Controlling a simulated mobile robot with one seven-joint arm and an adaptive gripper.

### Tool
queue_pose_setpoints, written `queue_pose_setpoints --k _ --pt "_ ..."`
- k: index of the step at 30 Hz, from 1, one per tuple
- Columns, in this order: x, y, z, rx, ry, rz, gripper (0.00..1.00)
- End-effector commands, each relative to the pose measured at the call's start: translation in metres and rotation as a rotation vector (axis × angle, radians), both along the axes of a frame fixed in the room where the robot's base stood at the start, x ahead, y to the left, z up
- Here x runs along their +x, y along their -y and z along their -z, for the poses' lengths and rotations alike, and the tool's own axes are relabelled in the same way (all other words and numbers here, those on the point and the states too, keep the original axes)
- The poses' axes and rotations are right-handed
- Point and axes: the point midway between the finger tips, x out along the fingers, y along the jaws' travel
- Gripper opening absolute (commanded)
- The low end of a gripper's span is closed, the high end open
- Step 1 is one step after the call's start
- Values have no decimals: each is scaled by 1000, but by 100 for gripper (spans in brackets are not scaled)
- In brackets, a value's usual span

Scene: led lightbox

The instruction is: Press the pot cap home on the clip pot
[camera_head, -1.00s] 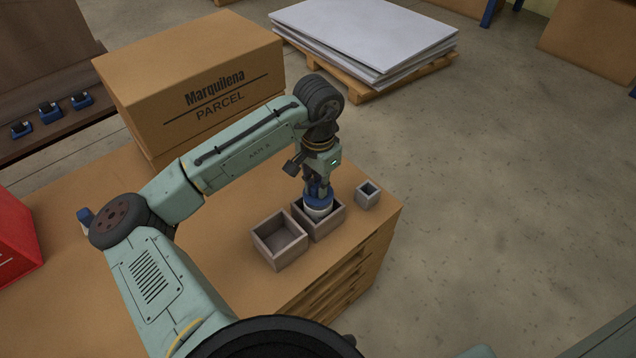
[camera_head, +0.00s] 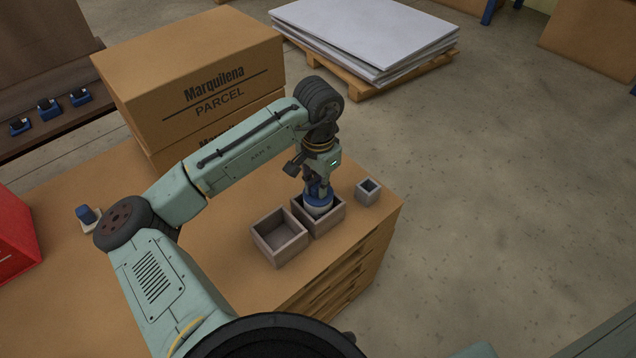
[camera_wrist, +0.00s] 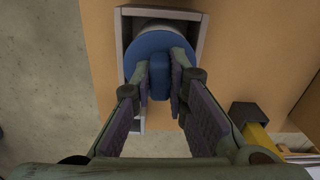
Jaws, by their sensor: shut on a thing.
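The clip pot (camera_head: 318,212) is a pale round pot standing inside the right-hand grey open box. The blue pot cap (camera_head: 317,202) lies over its top; whether it is fully seated cannot be told. In the wrist view the cap (camera_wrist: 150,44) shows as a blue disc with a blue block-shaped grip, and a pale part of the pot (camera_wrist: 165,27) shows beyond it. My gripper (camera_head: 318,186) points down above the box. In the wrist view its fingers (camera_wrist: 161,75) are shut on the cap's grip from both sides. The fingers hide part of the cap's rim.
The box (camera_head: 335,221) around the pot touches an empty open box (camera_head: 278,254) on its left. A small grey box (camera_head: 367,191) stands to the right, near the table edge. A stacked parcel (camera_head: 190,80) stands behind my arm. The front tabletop is clear.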

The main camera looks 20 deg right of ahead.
Motion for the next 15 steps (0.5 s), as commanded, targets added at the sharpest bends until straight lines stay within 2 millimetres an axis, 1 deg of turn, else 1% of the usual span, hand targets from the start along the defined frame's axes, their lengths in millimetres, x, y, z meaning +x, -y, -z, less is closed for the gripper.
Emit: queue_pose_setpoints --k 9,10,15 --pt "0 0 9 0 0 0 0" --pt "0 0 8 0 0 0 15" --pt "0 0 8 0 0 0 27"
